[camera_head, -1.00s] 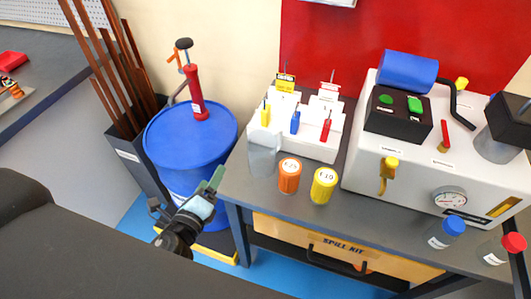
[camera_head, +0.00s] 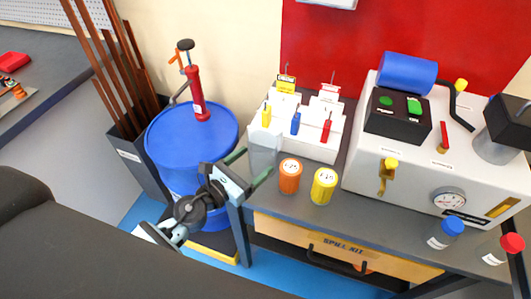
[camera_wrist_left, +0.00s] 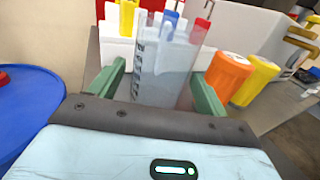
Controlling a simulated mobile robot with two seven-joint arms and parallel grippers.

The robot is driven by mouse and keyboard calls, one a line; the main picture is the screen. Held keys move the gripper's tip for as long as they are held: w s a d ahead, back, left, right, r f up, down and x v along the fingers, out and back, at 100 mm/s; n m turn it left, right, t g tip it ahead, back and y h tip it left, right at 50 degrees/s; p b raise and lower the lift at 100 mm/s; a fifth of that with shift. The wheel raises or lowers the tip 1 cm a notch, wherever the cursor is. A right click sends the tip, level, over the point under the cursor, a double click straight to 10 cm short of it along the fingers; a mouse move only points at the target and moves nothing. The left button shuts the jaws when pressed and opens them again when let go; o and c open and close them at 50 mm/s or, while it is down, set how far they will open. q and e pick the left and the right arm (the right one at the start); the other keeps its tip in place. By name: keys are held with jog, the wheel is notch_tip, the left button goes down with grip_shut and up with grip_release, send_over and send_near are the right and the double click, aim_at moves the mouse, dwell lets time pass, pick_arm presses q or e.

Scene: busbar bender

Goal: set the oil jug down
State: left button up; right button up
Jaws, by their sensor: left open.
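The oil jug, a translucent grey container with printed marks on its side, stands upright on the grey bench top at its left end (camera_head: 264,148). It also shows in the left wrist view (camera_wrist_left: 165,70). My left gripper (camera_head: 248,170) is open, with green fingers. In the left wrist view one finger is on each side of the jug's lower part, with the jug between them. I cannot tell whether either finger touches it. My right gripper is not in view.
An orange bottle (camera_head: 289,176) and a yellow bottle (camera_head: 323,187) stand just right of the jug. A white rack (camera_head: 318,140) is behind it. A blue drum (camera_head: 180,145) with a red hand pump (camera_head: 195,95) stands left of the bench. A grey machine (camera_head: 400,170) fills the right.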

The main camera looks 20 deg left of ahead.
pick_arm(q)
jog(key=shift+f+x, duration=0.15)
jog(key=shift+x, duration=1.15)
jog(key=shift+f+x, duration=0.15)
jog(key=shift+x, duration=1.2)
jog(key=shift+d, duration=0.1)
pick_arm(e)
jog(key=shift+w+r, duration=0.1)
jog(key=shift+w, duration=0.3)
pick_arm(q)
jog(key=c, duration=0.7)
jog(key=shift+c, duration=0.8)
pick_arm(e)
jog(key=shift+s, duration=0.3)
pick_arm(q)
jog(key=shift+r, duration=0.15)
